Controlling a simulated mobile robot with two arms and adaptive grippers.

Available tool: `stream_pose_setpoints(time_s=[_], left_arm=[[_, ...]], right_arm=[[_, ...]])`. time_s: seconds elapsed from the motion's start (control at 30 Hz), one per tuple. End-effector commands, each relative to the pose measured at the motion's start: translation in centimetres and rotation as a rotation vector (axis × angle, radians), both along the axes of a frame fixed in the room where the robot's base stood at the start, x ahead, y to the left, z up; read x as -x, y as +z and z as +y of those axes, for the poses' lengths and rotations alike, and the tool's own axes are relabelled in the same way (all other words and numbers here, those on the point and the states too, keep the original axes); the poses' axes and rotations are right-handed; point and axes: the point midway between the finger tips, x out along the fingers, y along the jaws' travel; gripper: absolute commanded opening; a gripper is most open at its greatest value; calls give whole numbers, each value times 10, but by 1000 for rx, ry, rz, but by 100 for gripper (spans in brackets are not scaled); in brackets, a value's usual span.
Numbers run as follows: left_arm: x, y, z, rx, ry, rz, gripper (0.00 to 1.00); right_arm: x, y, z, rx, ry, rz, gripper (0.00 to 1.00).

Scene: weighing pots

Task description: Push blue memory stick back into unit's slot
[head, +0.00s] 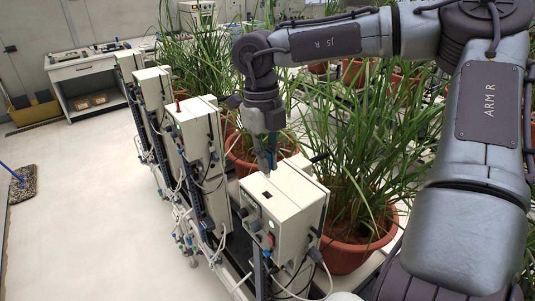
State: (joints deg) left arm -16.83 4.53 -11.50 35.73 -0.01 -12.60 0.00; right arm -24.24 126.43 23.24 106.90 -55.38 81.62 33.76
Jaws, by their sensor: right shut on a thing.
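The nearest cream-white unit (282,205) stands at the lower middle of the head view, with a small dark opening (265,193) in its top face. My right gripper (267,168) points down just above the back part of this top face. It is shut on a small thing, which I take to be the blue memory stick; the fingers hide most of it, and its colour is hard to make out. I cannot tell whether the stick touches the unit. My left gripper is not in view.
More white units (196,130) with cables stand in a row behind and to the left. Potted grasses in terracotta pots (345,255) crowd the right side, close to my right arm. The floor (90,220) at left is mostly clear. A white bench (95,68) stands far back.

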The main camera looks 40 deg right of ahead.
Motion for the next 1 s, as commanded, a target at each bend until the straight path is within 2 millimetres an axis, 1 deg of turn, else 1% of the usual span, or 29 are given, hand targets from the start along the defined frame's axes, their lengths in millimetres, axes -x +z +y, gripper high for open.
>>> stream_pose_setpoints(time_s=[0.03,0.3,0.53,0.8,1.0], left_arm=[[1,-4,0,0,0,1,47],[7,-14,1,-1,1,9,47],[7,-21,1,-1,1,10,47],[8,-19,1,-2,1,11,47],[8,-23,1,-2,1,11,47]], right_arm=[[0,-7,0,0,1,1,0],[0,-28,0,-1,0,1,0],[0,-46,0,-1,0,1,0],[0,-44,0,0,0,-1,0],[0,-45,0,0,0,-2,0]])
